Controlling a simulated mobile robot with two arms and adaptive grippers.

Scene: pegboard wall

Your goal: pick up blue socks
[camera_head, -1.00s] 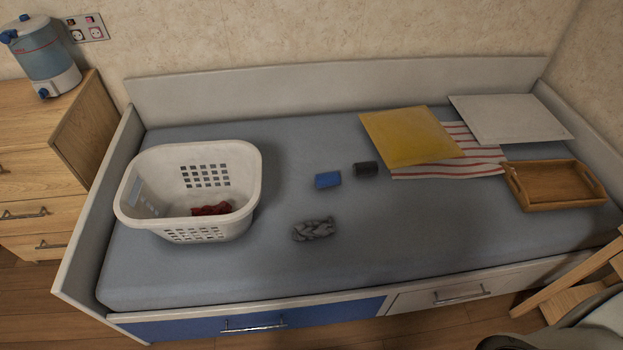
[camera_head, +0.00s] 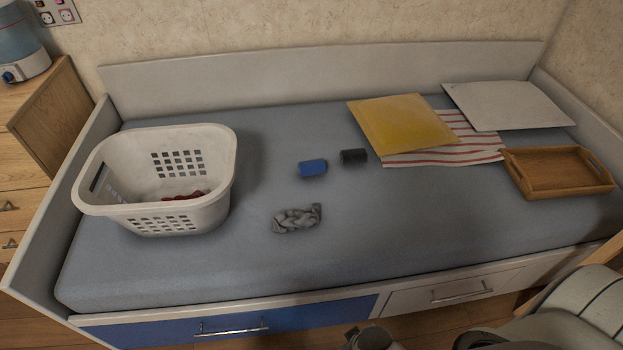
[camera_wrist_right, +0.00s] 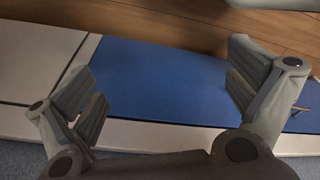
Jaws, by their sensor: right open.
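The blue socks (camera_head: 312,168) are a small rolled bundle on the middle of the grey mattress (camera_head: 400,220). My right gripper (camera_wrist_right: 168,95) is open and empty in the right wrist view, with its two fingers spread wide above the blue drawer front. Part of it may be the grey shape at the bottom edge of the head view, well apart from the socks. The socks do not show in the right wrist view. My left gripper is not in view.
Dark rolled socks (camera_head: 353,156) lie just right of the blue ones, and a grey knotted cloth (camera_head: 297,218) lies nearer. A white laundry basket (camera_head: 215,185) holding something red stands left.

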